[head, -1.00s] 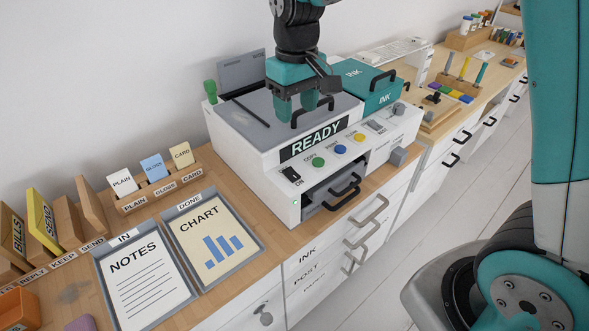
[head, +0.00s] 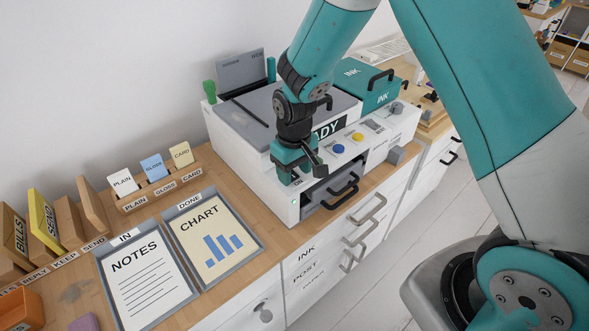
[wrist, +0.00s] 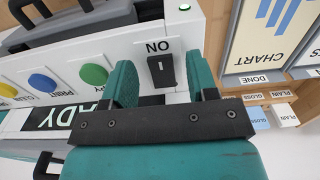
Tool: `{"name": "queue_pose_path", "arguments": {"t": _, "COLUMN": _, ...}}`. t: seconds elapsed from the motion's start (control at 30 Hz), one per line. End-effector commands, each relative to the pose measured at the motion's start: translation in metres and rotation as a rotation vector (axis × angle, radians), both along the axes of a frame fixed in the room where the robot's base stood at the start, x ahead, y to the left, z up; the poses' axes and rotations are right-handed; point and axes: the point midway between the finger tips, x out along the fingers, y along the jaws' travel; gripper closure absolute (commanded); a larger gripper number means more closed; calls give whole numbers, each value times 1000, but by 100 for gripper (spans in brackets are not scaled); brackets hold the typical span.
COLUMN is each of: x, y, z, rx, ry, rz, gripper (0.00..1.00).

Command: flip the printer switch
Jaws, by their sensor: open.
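The white printer (head: 235,150) stands on the wooden desk. Its switch (wrist: 161,72) is a small black rocker in the wrist view, beside an upside-down ON label. In the head view my gripper (head: 291,172) hides the switch at the left end of the control panel. My gripper is open and empty, pointing down. In the wrist view its teal fingers (wrist: 160,84) appear on either side of the switch. I cannot tell whether they touch the panel. A small green light (wrist: 184,7) glows near the switch.
Green (wrist: 93,75), blue (head: 339,149) and yellow (head: 358,137) buttons line the panel. An open bay with a black handle (head: 342,190) is below. A teal ink lid (head: 365,80) stands on top. Paper trays (head: 205,240) lie at the left.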

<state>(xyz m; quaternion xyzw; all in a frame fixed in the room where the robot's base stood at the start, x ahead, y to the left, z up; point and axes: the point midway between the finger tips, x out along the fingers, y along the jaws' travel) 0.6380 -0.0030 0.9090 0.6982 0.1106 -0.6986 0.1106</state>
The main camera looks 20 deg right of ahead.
Motion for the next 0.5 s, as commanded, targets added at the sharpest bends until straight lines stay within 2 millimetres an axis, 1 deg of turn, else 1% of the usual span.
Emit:
{"name": "queue_pose_path", "arguments": {"t": 0.1, "x": 0, "y": 0, "z": -4, "rx": 0, "ry": -1, "rz": 0, "gripper": 47}}
{"name": "queue_pose_path", "arguments": {"t": 0.3, "x": 0, "y": 0, "z": -4, "rx": 0, "ry": -1, "rz": 0, "gripper": 47}}
{"name": "queue_pose_path", "arguments": {"t": 0.33, "x": 0, "y": 0, "z": -4, "rx": 0, "ry": -1, "rz": 0, "gripper": 49}}
{"name": "queue_pose_path", "arguments": {"t": 0.37, "x": 0, "y": 0, "z": -4, "rx": 0, "ry": -1, "rz": 0, "gripper": 56}}
{"name": "queue_pose_path", "arguments": {"t": 0.4, "x": 0, "y": 0, "z": -4, "rx": 0, "ry": -1, "rz": 0, "gripper": 65}}
{"name": "queue_pose_path", "arguments": {"t": 0.47, "x": 0, "y": 0, "z": -3, "rx": 0, "ry": -1, "rz": 0, "gripper": 79}}
{"name": "queue_pose_path", "arguments": {"t": 0.5, "x": 0, "y": 0, "z": -3, "rx": 0, "ry": -1, "rz": 0, "gripper": 88}}
